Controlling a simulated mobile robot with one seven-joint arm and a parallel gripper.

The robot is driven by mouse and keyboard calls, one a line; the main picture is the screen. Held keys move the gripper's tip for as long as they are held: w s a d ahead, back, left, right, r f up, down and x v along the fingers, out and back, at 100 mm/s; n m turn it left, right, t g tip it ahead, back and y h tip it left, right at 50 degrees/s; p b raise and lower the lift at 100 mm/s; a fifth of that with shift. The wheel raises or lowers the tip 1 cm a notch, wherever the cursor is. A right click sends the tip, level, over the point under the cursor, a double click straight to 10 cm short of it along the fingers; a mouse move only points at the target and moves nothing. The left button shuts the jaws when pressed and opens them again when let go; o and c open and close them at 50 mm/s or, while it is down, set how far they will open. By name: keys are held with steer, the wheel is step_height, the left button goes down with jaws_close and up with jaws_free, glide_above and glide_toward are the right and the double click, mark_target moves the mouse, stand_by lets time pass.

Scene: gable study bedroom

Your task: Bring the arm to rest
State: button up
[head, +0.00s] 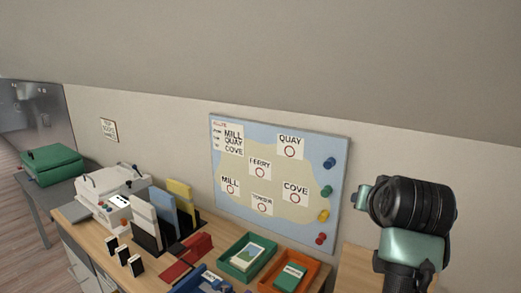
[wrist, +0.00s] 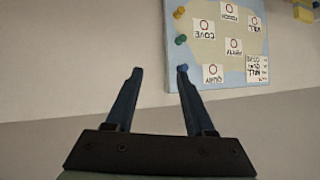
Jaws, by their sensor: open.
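In the wrist view my gripper (wrist: 159,75) is open, its two dark fingers apart with nothing between them. The fingers point toward the bare wall. The right finger's tip lies over the edge of the map board (wrist: 223,76) in the picture, near a blue pin; I cannot tell the distance. In the head view part of my arm (head: 410,210) is raised at the right, in front of the wall and to the right of the board. The fingers are not visible there.
The map board (head: 215,150) hangs above a wooden desk (head: 72,211). The desk holds a white machine (head: 100,200), upright folders (head: 182,200), a green tray (head: 228,266) and an orange tray (head: 312,270). A green case (head: 52,163) is at the far left. The upper wall is clear.

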steer(key=s+a+r+n+t, duration=0.1)
steer(key=s+a+r+t, duration=0.35)
steer(key=a+r, duration=0.4)
steer(key=s+a+r+n+t, duration=0.2)
steer(key=s+a+r+t, duration=0.3)
steer(key=r, duration=0.7)
steer(key=s+a+r+t+y, duration=0.1)
steer(key=s+a+r+t, duration=0.2)
steer(key=s+r, duration=0.2)
steer(key=s+a+r+n+t+y+p, duration=0.1)
steer(key=s+a+r+t, duration=0.2)
steer(key=s, duration=0.6)
steer(key=shift+a+r+n+y, duration=0.3)
steer(key=shift+a+r, duration=0.4)
steer(key=shift+r, duration=0.15)
